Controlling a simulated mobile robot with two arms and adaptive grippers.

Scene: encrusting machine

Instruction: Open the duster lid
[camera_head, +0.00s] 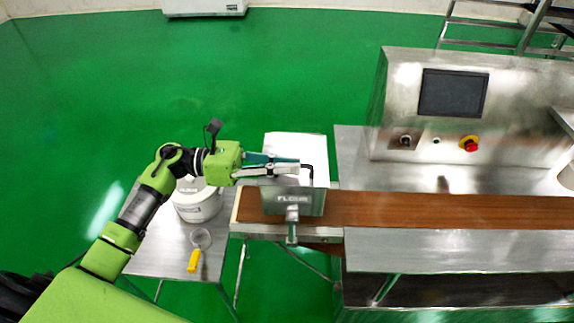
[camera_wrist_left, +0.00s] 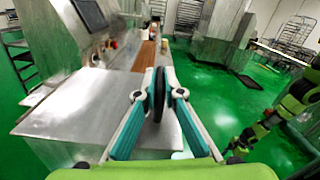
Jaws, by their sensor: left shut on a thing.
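The flour duster is a metal box with a "FLOUR" label (camera_head: 293,201) at the left end of the brown conveyor belt. Its pale metal lid (camera_head: 296,145) shows above the labelled front; I cannot tell exactly how far it is tilted. A dark handle (camera_head: 310,169) stands on the lid. My left gripper (camera_head: 302,170) reaches across the lid from the left and is shut on this handle. In the left wrist view, the fingers (camera_wrist_left: 161,92) close around the black handle (camera_wrist_left: 159,96), with a broad metal surface below. My right gripper is not in view.
The brown belt (camera_head: 430,210) runs right from the duster, below the machine panel with a screen (camera_head: 453,93) and red button (camera_head: 469,144). A white tub (camera_head: 197,207) and yellow-handled strainer (camera_head: 194,260) are on the side table (camera_head: 160,255).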

